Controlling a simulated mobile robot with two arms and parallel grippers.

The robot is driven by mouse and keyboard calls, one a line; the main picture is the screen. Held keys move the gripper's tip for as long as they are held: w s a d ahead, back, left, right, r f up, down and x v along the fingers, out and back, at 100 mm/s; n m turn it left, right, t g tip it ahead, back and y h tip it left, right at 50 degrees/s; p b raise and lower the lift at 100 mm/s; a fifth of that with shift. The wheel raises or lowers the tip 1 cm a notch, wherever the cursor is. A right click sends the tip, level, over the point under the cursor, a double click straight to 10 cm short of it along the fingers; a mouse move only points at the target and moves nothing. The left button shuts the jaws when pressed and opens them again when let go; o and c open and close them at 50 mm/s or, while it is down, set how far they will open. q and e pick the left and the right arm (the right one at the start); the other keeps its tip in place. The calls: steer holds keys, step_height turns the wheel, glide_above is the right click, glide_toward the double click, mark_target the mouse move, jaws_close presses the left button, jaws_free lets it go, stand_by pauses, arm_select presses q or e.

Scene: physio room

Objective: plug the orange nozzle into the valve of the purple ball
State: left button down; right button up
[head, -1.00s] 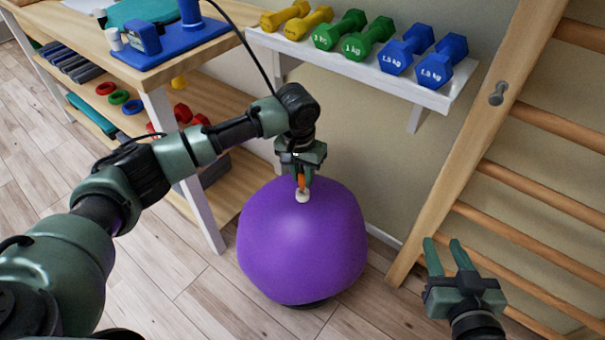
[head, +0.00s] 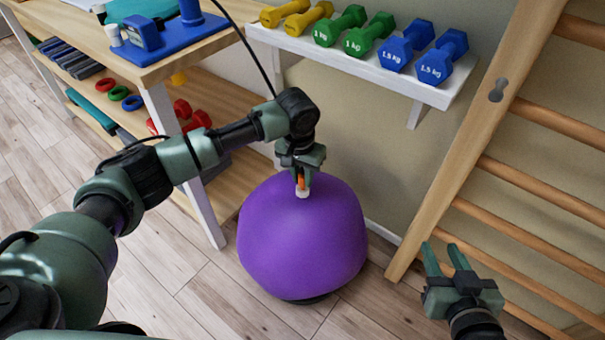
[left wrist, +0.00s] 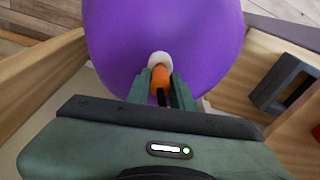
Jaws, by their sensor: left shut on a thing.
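The purple ball (head: 303,240) stands on the floor on a dark base, and its valve is the white piece (head: 302,193) on top. My left gripper (head: 302,180) is shut on the orange nozzle (head: 300,184) right above the valve. In the left wrist view the orange nozzle (left wrist: 161,78) lies between the fingers (left wrist: 160,88), its tip against the white valve (left wrist: 159,59) on the purple ball (left wrist: 150,25). I cannot tell how deep the tip sits. My right gripper (head: 445,262) is open and empty, to the right of the ball.
A wooden table (head: 175,70) with a blue pump (head: 165,38) stands at the left. A white shelf (head: 350,66) with several dumbbells is on the wall behind the ball. Wooden wall bars (head: 470,140) rise at the right. A black hose (head: 250,55) runs down to my left arm.

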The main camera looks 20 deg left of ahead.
arm_select(q)
steer(key=shift+f, duration=0.15)
arm_select(e)
steer(key=shift+s+d+f+g, duration=0.3)
steer(key=shift+s+f+g, duration=0.2)
steer(key=shift+f, duration=0.15)
stand_by(0.9)
steer(key=shift+s+f, duration=0.15)
steer(key=shift+f, duration=0.1)
arm_select(q)
steer(key=shift+f+p, duration=0.2)
steer(key=shift+p, duration=0.25)
arm_select(e)
steer(key=shift+s+d+f+g+h, duration=0.3)
steer(key=shift+s+f+g, duration=0.25)
steer(key=shift+f+g, duration=0.1)
arm_select(q)
steer(key=c, duration=1.1)
jaws_free()
steer(key=shift+c, duration=0.2)
arm_select(e)
steer(key=shift+s, duration=0.1)
